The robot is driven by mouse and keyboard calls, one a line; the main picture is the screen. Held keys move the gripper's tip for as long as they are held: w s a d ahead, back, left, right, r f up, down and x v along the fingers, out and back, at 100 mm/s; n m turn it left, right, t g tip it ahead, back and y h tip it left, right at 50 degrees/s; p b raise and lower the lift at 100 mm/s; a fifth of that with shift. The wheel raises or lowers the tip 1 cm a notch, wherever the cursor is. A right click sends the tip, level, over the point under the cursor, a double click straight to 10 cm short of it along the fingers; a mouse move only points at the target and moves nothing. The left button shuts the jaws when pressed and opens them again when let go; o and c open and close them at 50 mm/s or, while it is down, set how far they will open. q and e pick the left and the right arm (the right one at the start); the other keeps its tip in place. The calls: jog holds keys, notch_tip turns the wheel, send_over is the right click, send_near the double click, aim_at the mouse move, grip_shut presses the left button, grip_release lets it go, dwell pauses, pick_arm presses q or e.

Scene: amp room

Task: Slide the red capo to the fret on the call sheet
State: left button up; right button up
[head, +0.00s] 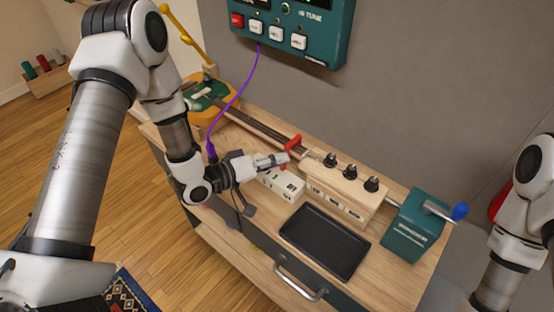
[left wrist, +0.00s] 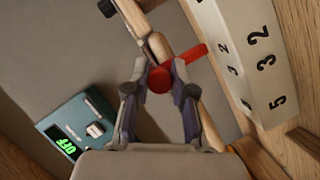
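The red capo (head: 293,146) sits across the dark guitar neck (head: 250,122) near its right end. My left gripper (head: 284,157) is at the capo. In the left wrist view, the two fingers (left wrist: 159,72) close on the capo's round red knob (left wrist: 160,79), and its red bar (left wrist: 194,53) sticks out to the right. A white block with black numbers (head: 281,184) stands just in front of the neck. It also shows in the left wrist view (left wrist: 240,50); I cannot tell whether it is the call sheet. My right gripper is out of view.
A wooden block with black knobs (head: 345,185) stands right of the capo. A black tray (head: 324,241) lies in front, and a green crank box (head: 416,229) stands at the right. A purple cable (head: 237,101) hangs from the green wall unit (head: 300,25) near my left arm.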

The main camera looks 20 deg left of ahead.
pick_arm(q)
jog(key=o, duration=0.4)
jog(key=shift+c, duration=0.2)
jog(key=shift+a, duration=0.25)
jog(key=v, duration=1.2)
jog(key=shift+f, duration=0.15)
